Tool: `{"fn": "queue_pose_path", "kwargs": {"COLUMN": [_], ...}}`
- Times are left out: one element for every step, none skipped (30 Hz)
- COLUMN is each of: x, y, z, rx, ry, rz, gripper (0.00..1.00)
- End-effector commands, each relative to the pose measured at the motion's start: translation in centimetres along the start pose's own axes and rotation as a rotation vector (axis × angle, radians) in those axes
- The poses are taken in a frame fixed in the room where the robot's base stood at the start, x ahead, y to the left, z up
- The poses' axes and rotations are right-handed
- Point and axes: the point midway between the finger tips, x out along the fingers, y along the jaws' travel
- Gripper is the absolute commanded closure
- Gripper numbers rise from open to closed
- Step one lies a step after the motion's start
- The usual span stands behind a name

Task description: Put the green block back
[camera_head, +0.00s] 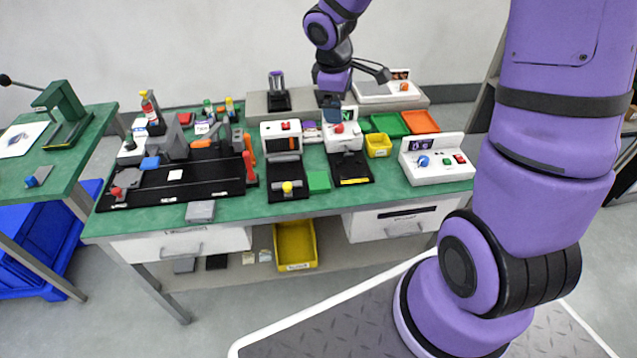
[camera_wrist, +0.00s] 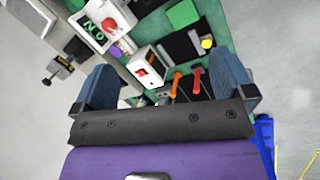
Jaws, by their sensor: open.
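The green block (camera_head: 318,181) lies flat on the green table top, between two black-based test stations, near the front edge. In the wrist view a bright green patch at the top, which looks like the same block (camera_wrist: 184,13), lies beside a black base. My gripper (camera_head: 333,108) is at the back of the table, above the right-hand station with the red button, well behind and above the block. Its two blue-grey fingers are wide apart in the wrist view (camera_wrist: 165,80), with nothing held between them.
The left station (camera_head: 287,170) has a yellow knob; the right station (camera_head: 343,137) has a red button. A yellow bin (camera_head: 378,147), a green tray (camera_head: 390,124) and an orange tray (camera_head: 420,121) sit at right. A white control box (camera_head: 435,163) stands farther right. A black fixture (camera_head: 190,180) fills the left.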

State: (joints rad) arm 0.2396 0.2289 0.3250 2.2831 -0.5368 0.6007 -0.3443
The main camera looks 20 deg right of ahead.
Motion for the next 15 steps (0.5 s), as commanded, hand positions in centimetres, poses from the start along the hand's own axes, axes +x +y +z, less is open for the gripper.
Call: {"fn": "queue_pose_path", "kwargs": {"x": [1.8, 2.8, 4.0, 4.9, 5.8, 7.1, 8.0, 8.9, 10.2, 11.0, 11.9, 12.9, 13.7, 14.3, 15.1], "y": [0.0, 0.1, 0.1, 0.0, -0.1, -0.2, -0.3, -0.5, -0.7, -0.8, -1.0, -1.3, -1.6, -1.8, -2.0], "z": [-0.7, -1.1, -1.6, -2.0, -2.4, -2.9, -3.2, -3.6, -4.1, -4.5, -4.8, -5.2, -5.5, -5.8, -6.1], "rx": [-0.04, -0.065, -0.096, -0.122, -0.146, -0.177, -0.2, -0.224, -0.253, -0.275, -0.294, -0.32, -0.337, -0.354, -0.373], "ry": [-0.001, 0.0, 0.003, 0.007, 0.012, 0.018, 0.024, 0.031, 0.04, 0.047, 0.056, 0.068, 0.075, 0.083, 0.094], "rz": [-0.023, -0.032, -0.046, -0.056, -0.067, -0.081, -0.093, -0.103, -0.119, -0.13, -0.14, -0.154, -0.164, -0.172, -0.181], "gripper": [0.0, 0.0, 0.0, 0.0, 0.0, 0.0, 0.0, 0.0, 0.0, 0.0, 0.0, 0.0, 0.0, 0.0, 0.0]}}
